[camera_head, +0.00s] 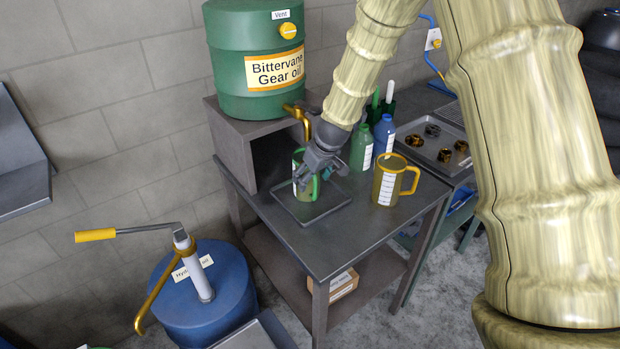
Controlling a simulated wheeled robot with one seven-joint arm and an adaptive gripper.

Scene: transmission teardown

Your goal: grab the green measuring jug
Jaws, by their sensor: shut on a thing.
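The green measuring jug (305,191) stands in a shallow dark drip tray (334,205) on the grey table. It is below and in front of the brass tap of the green gear oil drum. My gripper (306,180) comes down from the upper right and is shut on the jug. The gripper hides much of the jug's upper part. The jug's white scale and part of its green side show around the fingers. I cannot tell whether its base touches the tray.
A yellow measuring jug (385,183) stands right of the tray. Green (361,148) and blue (384,134) bottles stand behind it. The green drum (252,55) rests on a box stand (231,143), its brass tap (300,117) close to my gripper. The table's front is clear.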

